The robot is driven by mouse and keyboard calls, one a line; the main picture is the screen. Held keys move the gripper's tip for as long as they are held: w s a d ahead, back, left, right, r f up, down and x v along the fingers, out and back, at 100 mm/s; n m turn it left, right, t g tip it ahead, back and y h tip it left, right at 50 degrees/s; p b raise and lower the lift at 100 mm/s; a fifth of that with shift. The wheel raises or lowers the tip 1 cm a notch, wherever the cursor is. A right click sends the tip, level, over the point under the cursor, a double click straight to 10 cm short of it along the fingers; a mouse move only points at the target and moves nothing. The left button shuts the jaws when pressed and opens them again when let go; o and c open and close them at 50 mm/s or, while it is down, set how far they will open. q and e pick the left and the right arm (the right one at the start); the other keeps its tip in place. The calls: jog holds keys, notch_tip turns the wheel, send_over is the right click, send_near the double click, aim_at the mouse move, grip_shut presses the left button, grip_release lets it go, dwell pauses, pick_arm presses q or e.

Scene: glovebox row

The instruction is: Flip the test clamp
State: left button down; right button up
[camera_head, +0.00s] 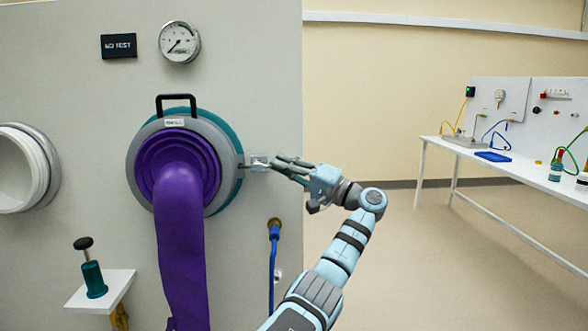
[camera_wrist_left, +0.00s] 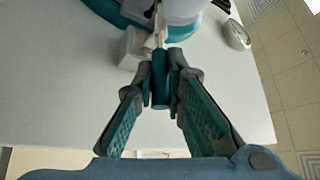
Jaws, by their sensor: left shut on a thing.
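The test clamp (camera_head: 258,163) is a small pale metal piece at the right edge of the round port ring. In the left wrist view its narrow teal handle (camera_wrist_left: 160,78) lies between my fingers, with a pale linkage and white block beyond it. My left gripper (camera_head: 279,165) reaches the clamp from the right and is shut on this handle; its fingertips also show in the left wrist view (camera_wrist_left: 164,82). The port ring (camera_head: 229,140) is grey and teal, with a purple sleeve (camera_head: 183,250) hanging from it. My right gripper is not in view.
A pressure gauge (camera_head: 180,42) and a black sign (camera_head: 119,46) are above the port. A small shelf (camera_head: 110,290) with a teal, black-topped item (camera_head: 93,275) juts out at lower left. A blue hose (camera_head: 273,270) hangs below the clamp. A workbench (camera_head: 520,172) stands far right.

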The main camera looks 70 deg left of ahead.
pick_arm(q)
jog(key=c, duration=1.6)
grip_release()
jog(key=shift+s+a, duration=0.1)
jog(key=shift+c, duration=0.2)
jog(key=v, duration=1.2)
